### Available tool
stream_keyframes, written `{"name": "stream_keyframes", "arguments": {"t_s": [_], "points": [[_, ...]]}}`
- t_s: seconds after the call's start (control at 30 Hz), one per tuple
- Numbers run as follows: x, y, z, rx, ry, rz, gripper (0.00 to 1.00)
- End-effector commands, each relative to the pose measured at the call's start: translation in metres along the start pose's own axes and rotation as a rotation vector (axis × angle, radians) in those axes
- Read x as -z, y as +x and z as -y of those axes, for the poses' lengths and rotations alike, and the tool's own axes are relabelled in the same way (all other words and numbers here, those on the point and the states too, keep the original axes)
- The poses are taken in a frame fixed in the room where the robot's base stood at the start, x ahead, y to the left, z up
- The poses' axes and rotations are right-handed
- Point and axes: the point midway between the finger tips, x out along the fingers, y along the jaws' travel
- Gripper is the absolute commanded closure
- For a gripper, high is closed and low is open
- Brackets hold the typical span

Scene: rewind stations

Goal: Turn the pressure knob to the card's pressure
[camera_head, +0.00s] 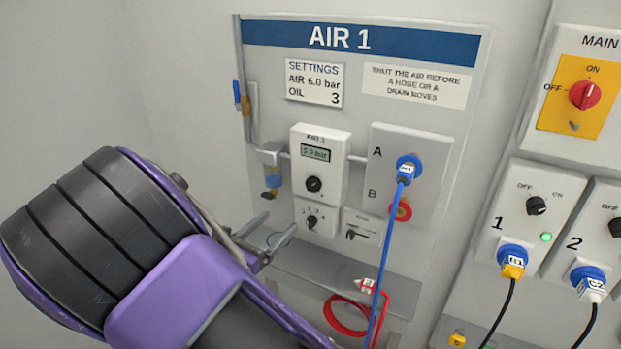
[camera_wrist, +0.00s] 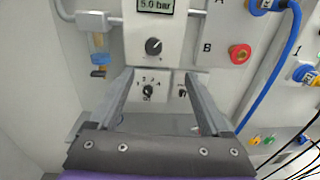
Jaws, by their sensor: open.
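The pressure knob (camera_head: 314,184) is a black round knob on the white AIR 1 unit, below a small display (camera_head: 316,153). The display reads 5.0 bar, also in the wrist view (camera_wrist: 155,6). The settings card (camera_head: 314,83) reads AIR, a bar value that looks like 5.0 or 6.0, and OIL 3. My gripper (camera_head: 282,222) is open and empty, below and left of the knob. In the wrist view my gripper's fingers (camera_wrist: 159,72) stand apart on either side of the lower numbered dial (camera_wrist: 148,91), with the pressure knob (camera_wrist: 153,46) above, untouched.
A blue hose plug (camera_head: 408,168) sits in port A, its hose hanging down right of the unit. A grey shelf (camera_head: 345,272) juts out below. A pipe and blue-topped valve are at left. Electrical panels stand at right.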

Motion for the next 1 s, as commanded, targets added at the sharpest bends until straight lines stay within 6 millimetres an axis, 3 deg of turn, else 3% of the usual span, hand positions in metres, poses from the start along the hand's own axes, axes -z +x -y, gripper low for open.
{"name": "stream_keyframes", "arguments": {"t_s": [0.13, 0.27, 0.8, 1.0], "points": [[0.011, -0.005, -0.004, -0.054, -0.11, 0.024, 0.19], [0.011, 0.007, -0.005, -0.056, -0.113, 0.024, 0.19], [0.008, 0.121, -0.011, -0.053, -0.108, 0.025, 0.19], [0.008, 0.152, -0.013, -0.055, -0.107, 0.023, 0.19]]}}
